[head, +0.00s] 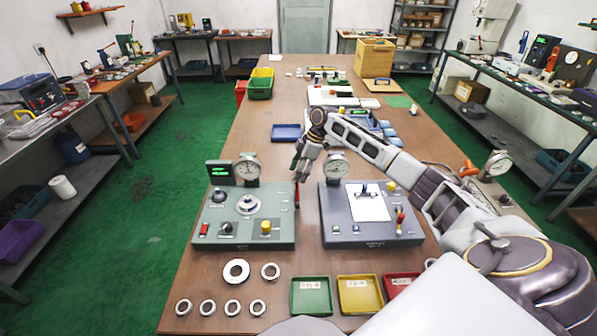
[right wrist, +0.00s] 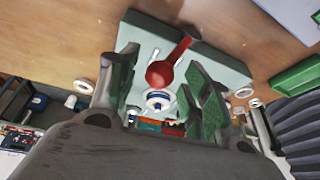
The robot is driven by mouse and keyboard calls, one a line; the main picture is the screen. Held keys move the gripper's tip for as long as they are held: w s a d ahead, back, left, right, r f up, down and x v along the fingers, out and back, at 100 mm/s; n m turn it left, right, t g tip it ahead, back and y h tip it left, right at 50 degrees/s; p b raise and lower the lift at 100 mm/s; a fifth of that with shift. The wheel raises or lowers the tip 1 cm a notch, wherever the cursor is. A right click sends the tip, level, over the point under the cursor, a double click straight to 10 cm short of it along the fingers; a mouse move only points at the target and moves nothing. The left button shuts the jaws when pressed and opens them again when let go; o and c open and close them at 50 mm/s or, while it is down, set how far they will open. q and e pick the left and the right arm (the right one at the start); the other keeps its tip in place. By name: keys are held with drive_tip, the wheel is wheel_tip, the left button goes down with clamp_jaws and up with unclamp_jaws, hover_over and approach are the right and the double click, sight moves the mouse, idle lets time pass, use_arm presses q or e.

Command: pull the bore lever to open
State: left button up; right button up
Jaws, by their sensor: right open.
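A pale green gauge station (head: 272,238) stands on the left of the table, with a dial (head: 248,167), a green-lit display (head: 220,172) and a ring on its top. A red lever (head: 297,196) rises at its right edge. I take it for the bore lever; no label is readable. In the right wrist view the red lever (right wrist: 168,68) has a round knob and lies between the spread green-padded fingers. My right gripper (head: 300,170) is open at the lever's upper end in the head view. I cannot tell whether a finger touches it. My left gripper is not in view.
A grey-blue station (head: 345,233) with another dial (head: 336,166), a white sheet (head: 368,204) and a red-knobbed lever (head: 400,219) stands to the right. Several metal rings (head: 236,271) and green, yellow and red trays (head: 311,297) lie in front. A blue tray (head: 285,132) lies behind.

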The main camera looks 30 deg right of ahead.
drive_tip(key=shift+f, duration=0.15)
drive_tip(key=shift+c, duration=0.8)
clamp_jaws()
